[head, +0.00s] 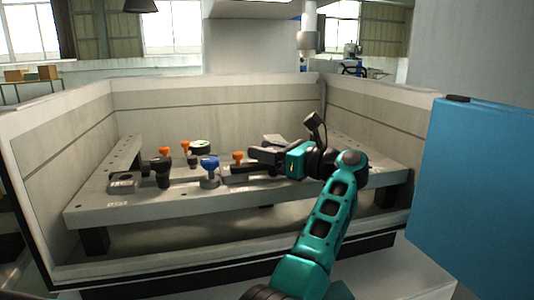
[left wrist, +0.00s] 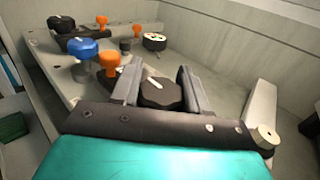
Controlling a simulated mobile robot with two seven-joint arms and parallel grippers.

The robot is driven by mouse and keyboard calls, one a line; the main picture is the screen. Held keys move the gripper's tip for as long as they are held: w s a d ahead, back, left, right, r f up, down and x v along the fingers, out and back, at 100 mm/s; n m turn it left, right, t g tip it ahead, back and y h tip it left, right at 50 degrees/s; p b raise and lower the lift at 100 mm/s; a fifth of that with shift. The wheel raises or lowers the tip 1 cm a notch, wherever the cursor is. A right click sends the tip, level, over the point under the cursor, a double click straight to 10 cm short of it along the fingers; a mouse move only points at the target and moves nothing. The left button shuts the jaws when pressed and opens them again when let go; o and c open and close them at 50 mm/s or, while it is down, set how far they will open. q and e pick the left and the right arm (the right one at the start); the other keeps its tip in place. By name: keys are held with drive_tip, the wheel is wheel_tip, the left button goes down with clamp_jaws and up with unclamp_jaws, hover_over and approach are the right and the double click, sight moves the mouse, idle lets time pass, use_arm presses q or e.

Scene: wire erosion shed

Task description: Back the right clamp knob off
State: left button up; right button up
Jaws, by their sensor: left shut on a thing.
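The right clamp knob (left wrist: 160,92) is black with a white pointer mark and sits between the two fingers of my left gripper (left wrist: 160,88) in the left wrist view. The fingers are shut on its sides. In the head view my left gripper (head: 257,155) reaches from the right over the grey work frame (head: 130,208), and its fingers hide the knob there. A similar black knob (head: 162,168) stands at the left of the frame, also seen in the left wrist view (left wrist: 62,23). My right gripper is not in view.
Near the held knob stand a blue knob (head: 209,163) and an orange knob (head: 238,157). Another orange knob (head: 186,146) and a round dark disc with a pale top (head: 200,147) are farther back. Pale tank walls (head: 210,95) surround the frame. A blue panel (head: 485,190) stands at right.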

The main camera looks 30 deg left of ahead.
use_arm(q)
drive_tip(key=o, duration=1.1)
drive_tip(key=shift+r, duration=0.1)
drive_tip(key=shift+c, duration=0.2)
drive_tip(key=d, duration=1.3)
drive_tip(key=shift+b, duration=0.35)
drive_tip(key=shift+a, duration=0.1)
